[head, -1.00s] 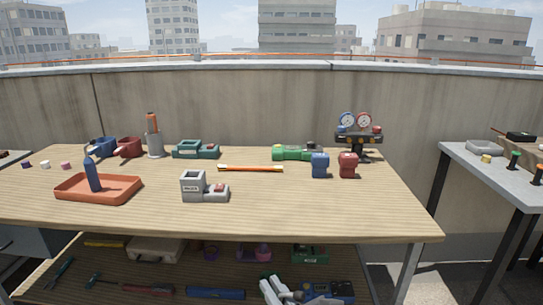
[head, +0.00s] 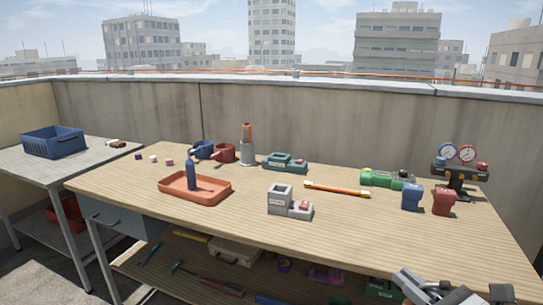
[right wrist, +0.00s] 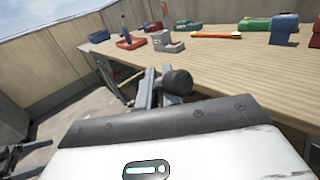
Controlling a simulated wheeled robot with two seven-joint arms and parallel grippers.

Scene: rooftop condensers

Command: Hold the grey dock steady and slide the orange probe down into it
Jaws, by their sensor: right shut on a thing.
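The grey dock (head: 277,200) stands upright on the wooden bench, a block with a square opening and a low foot with a red top; it also shows in the right wrist view (right wrist: 165,43). An orange rod (head: 337,189) with pale ends lies flat to its right. Another orange piece (head: 247,131) stands upright in a grey cup. I cannot tell which is the probe. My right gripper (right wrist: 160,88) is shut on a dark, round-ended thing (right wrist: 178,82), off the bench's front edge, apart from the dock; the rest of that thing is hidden.
An orange tray (head: 176,199) with a blue upright thing stands left of the dock. A teal piece (head: 284,163) is behind it. Blue (head: 412,198) and red (head: 444,202) blocks and a gauge set (head: 458,174) stand right. Bench space before the dock is clear.

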